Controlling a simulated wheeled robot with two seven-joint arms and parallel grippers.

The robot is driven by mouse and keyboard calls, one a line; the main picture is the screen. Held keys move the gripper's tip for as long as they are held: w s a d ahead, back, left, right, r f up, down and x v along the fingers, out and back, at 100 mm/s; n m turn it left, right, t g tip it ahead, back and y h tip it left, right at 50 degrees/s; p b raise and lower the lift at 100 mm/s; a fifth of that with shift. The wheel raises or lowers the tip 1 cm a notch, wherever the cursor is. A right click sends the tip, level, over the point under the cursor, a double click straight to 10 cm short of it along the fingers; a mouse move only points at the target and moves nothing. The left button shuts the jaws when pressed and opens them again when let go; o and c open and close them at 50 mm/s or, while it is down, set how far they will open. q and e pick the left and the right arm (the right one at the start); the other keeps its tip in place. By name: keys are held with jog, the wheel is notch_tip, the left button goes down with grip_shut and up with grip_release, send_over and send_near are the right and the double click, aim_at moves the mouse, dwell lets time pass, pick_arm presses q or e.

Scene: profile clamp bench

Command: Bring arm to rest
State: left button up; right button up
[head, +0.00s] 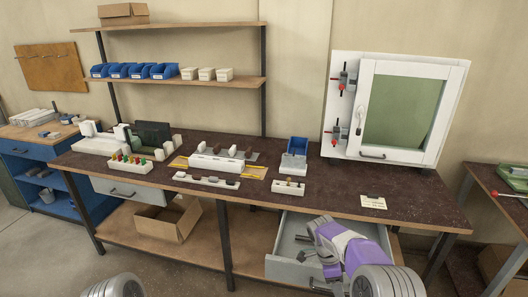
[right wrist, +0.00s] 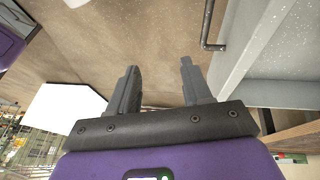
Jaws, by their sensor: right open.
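My right arm (head: 345,248) reaches in from the lower right in the head view, in front of the bench's open drawer (head: 284,240). In the right wrist view my right gripper (right wrist: 160,88) has its two grey fingers spread apart with nothing between them. The grey drawer front (right wrist: 255,55) and its bar handle (right wrist: 208,30) are to the right of the fingers there, apart from them. My left gripper is not in view; only a grey rounded part of my left arm shows at the bottom left of the head view.
A white framed window panel (head: 398,108) with clamps stands at the back right. A cardboard box (head: 170,218) sits on the lower shelf. Floor shows in front.

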jog(key=s+a+f+n+y, duration=0.2)
jog(key=s+a+f+n, duration=0.2)
jog(key=f, duration=0.4)
jog(key=s+a+f+n+y, duration=0.3)
jog(key=s+f+n, duration=0.15)
jog(key=f, duration=0.45)
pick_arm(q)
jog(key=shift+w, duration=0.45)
pick_arm(e)
jog(key=s+a+f+n+t+y, duration=0.1)
jog(key=s+a+n, duration=0.1)
jog(key=s, duration=0.3)
jog(key=s+a+f+n+t+y, duration=0.1)
jog(key=s+a+f+n, duration=0.1)
jog(key=s, duration=0.3)
jog(key=s+a+f+n+t, duration=0.1)
jog(key=s+f+n, duration=0.1)
jog(key=s+n, duration=0.2)
jog(key=shift+s+a+n+y, duration=0.35)
jog(key=shift+s+a+y, duration=0.05)
jog(key=shift+s, duration=0.3)
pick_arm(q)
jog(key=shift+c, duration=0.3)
pick_arm(e)
jog(key=shift+c, duration=0.3)
